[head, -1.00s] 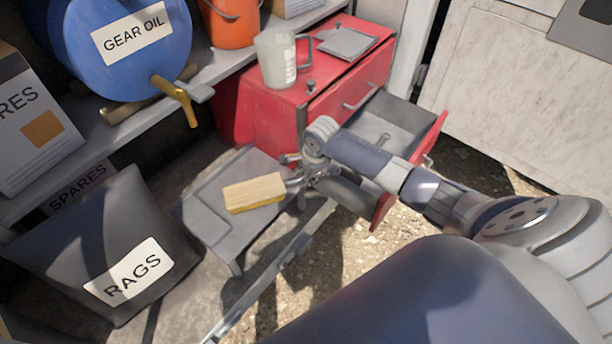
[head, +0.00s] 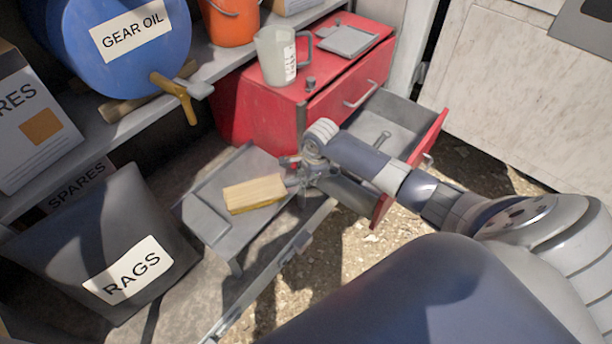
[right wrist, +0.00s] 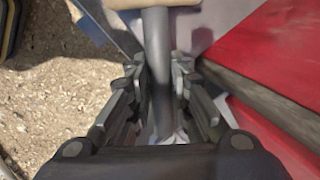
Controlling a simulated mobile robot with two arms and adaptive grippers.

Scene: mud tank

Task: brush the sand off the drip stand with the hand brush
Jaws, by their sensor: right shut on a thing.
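The hand brush (head: 255,191) has a pale wooden block with yellow bristles below. It is over the middle of the grey drip stand (head: 203,222); I cannot tell whether the bristles touch it. My right gripper (head: 294,179) is at the brush's right end, by the stand's right edge. In the right wrist view its fingers (right wrist: 160,95) are shut on the brush's grey handle (right wrist: 157,45), with the block at the top edge. No sand can be made out on the stand's visible top; the brush hides part of it. My left gripper is not in view.
A red cabinet (head: 262,112) with an open drawer (head: 385,128) stands close behind my right arm. A measuring jug (head: 275,57) is on it. A black RAGS bin (head: 95,245) is left of the stand. A blue gear oil drum (head: 120,60) with a tap sits on the shelf above.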

